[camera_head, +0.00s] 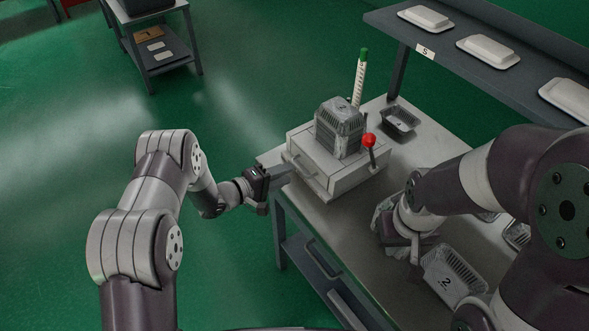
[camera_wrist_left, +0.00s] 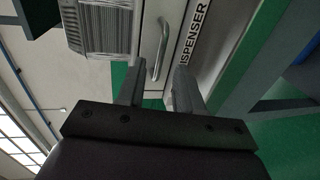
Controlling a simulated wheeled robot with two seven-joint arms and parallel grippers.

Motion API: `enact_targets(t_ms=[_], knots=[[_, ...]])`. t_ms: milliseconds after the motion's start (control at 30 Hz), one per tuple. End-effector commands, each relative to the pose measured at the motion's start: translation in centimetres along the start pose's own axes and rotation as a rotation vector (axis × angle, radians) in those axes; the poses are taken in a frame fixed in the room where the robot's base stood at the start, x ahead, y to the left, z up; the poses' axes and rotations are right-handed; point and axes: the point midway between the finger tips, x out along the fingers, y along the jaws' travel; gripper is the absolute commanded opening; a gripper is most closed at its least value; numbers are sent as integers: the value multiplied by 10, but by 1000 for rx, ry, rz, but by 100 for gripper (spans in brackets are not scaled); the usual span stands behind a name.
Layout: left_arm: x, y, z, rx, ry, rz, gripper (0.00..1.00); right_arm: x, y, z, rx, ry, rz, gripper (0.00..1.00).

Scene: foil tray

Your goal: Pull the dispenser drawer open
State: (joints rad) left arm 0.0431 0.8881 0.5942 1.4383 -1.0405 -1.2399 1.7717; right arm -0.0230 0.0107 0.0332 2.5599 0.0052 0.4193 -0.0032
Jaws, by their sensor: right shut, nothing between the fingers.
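The dispenser (camera_head: 335,178) is a pale grey box on the steel table. Its front, with a metal drawer handle (camera_head: 298,165), faces left toward my left gripper (camera_head: 278,179). The drawer looks shut. In the left wrist view the bar handle (camera_wrist_left: 159,52) lies just ahead of my open left gripper (camera_wrist_left: 157,84), its lower end in line with the gap between the fingers; whether they reach around it I cannot tell. DISPENSER lettering shows beside it. My right gripper (camera_head: 413,255) is shut and empty over the table's right part, partly hidden by its own wrist.
A stack of foil trays (camera_head: 338,125) sits on the dispenser. A red knob (camera_head: 369,140), a green-topped post (camera_head: 359,75) and a dark tray (camera_head: 400,121) are near it. A foil tray marked 2 (camera_head: 453,275) lies at front right. A shelf (camera_head: 440,40) with white packs stands behind.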

Motion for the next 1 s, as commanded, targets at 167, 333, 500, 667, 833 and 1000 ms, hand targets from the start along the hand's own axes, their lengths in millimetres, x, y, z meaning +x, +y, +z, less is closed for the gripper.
enact_targets(t_ms=[167,333,500,667,833,1000], knots=[[31,0,0,1,-1,0,36,-3,0,0,0,0,0,0],[42,0,0,2,1,0,36,-3,0,0,0,0,0,0],[42,0,0,2,1,-1,36,-3,0,0,0,0,0,0],[42,0,0,2,1,0,0,-3,0,0,0,0,0,0],[42,0,0,2,2,-1,0,-3,0,0,0,0,0,0],[42,0,-1,2,2,-1,0,-3,0,0,0,0,0,0]])
